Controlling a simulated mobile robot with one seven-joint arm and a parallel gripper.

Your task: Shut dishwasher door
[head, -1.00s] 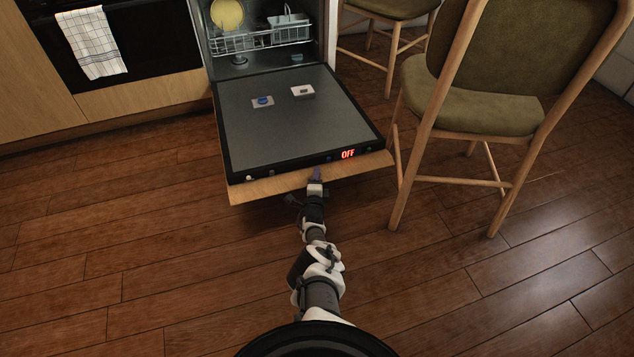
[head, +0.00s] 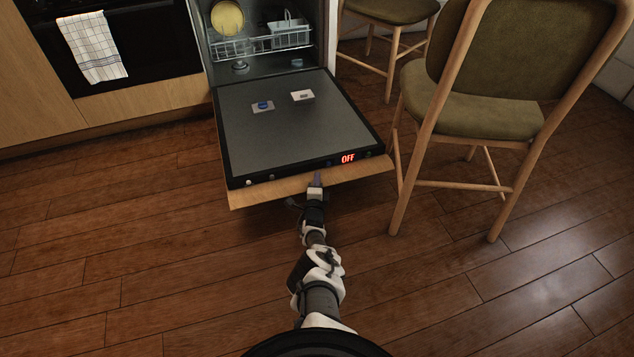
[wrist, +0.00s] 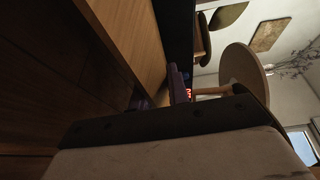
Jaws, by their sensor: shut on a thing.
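The dishwasher door (head: 290,125) hangs folded down and wide open, its dark inner face up, with a lit red OFF display near its outer edge. The door's wooden front panel (head: 262,193) shows along that edge and also fills the middle of the wrist view (wrist: 130,40). The dishwasher's interior (head: 262,50) shows behind it with a rack and a yellow plate. My gripper (head: 317,180) is at the middle of the door's outer edge, with its purple fingers against the wooden panel. It is shut on the door's edge; the exact contact is partly hidden.
A wooden chair with a green seat (head: 465,113) stands close to the door's right corner. A second chair (head: 392,12) is behind it. An oven with a hanging towel (head: 94,47) is at the left. The floor in front is clear.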

